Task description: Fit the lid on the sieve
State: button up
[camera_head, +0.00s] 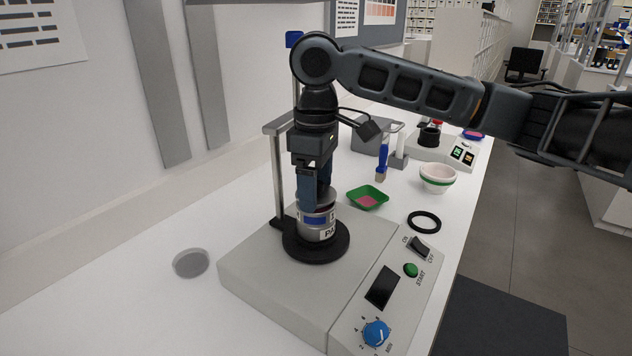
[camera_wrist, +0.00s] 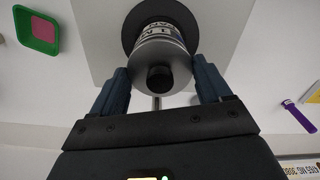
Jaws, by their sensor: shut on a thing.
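The sieve (camera_head: 316,219), a short metal cylinder with a blue label, stands upright on the labelled pan (camera_head: 327,234). The pan rests on the black round plate of the shaker. The grey lid (camera_wrist: 172,84), with a black knob (camera_wrist: 160,77), is directly over the sieve, and it also shows in the head view (camera_head: 320,202). My gripper (camera_head: 316,196) points down from above, its fingers shut on the lid from both sides. I see no clear gap between lid and sieve; whether the lid is fully seated I cannot tell.
The shaker (camera_head: 285,285) has a post (camera_head: 278,180) close behind the stack and a control panel with a blue dial (camera_head: 376,333). A green tray (camera_head: 367,198), black ring (camera_head: 424,222), white bowl (camera_head: 437,178) and brush (camera_head: 382,163) lie beyond. The bench at left is mostly clear.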

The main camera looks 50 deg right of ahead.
jog(key=shift+f+b, duration=0.35)
jog(key=shift+f, duration=0.35)
jog(key=o, duration=1)
jog(key=shift+r, duration=0.1)
jog(key=shift+r, duration=3.85)
